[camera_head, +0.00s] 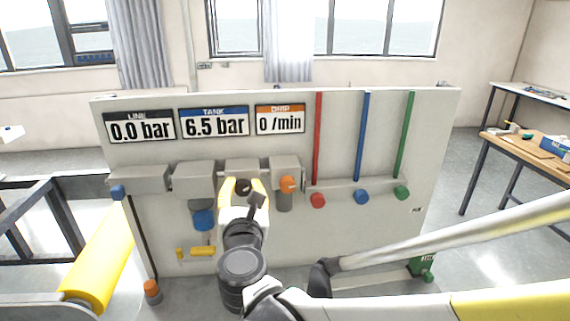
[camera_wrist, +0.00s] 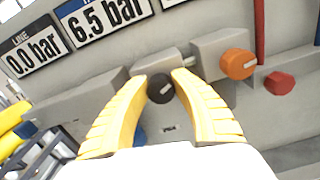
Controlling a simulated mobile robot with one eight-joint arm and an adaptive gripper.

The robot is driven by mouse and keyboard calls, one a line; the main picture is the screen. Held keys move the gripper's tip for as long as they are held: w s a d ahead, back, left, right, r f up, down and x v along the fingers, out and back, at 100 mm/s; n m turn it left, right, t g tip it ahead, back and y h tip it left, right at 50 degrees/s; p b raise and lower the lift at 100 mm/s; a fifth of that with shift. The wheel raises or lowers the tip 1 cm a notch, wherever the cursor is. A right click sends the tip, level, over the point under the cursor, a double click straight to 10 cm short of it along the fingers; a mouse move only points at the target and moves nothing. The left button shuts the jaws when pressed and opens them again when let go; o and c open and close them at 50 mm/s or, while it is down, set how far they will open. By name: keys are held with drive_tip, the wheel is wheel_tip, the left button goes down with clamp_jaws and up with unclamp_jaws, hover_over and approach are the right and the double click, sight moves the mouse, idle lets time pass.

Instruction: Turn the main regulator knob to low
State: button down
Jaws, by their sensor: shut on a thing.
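The black knob (camera_wrist: 160,88) sits on the front of a grey block on the panel, with a light pointer mark on its face. I take it to be the main regulator knob; no label for it is readable. It also shows in the head view (camera_head: 243,187). My gripper (camera_wrist: 160,90) has its two yellow fingers on either side of the knob and is shut on it. In the head view my gripper (camera_head: 243,185) reaches up to the panel from below. The LINE display (camera_head: 141,129) reads 0.0 bar, the TANK display (camera_head: 213,122) 6.5 bar, the DRIP display (camera_head: 280,119) 0 /min.
An orange knob (camera_head: 288,184) is close on the right of my gripper. Red (camera_head: 318,200), blue (camera_head: 362,196) and green (camera_head: 402,192) knobs follow further right. A blue part (camera_head: 204,220) hangs at left. A wooden-topped table (camera_head: 515,148) stands far right.

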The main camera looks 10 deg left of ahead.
drive_tip(key=n, duration=0.6)
drive_tip(key=shift+a+n, duration=0.1)
drive_tip(key=shift+n, duration=0.2)
drive_tip(key=n, duration=0.6)
drive_tip(key=shift+a, duration=0.1)
idle(0.3)
drive_tip(key=c, duration=1.1)
unclamp_jaws()
drive_tip(key=shift+o, duration=0.2)
drive_tip(key=v, duration=1.2)
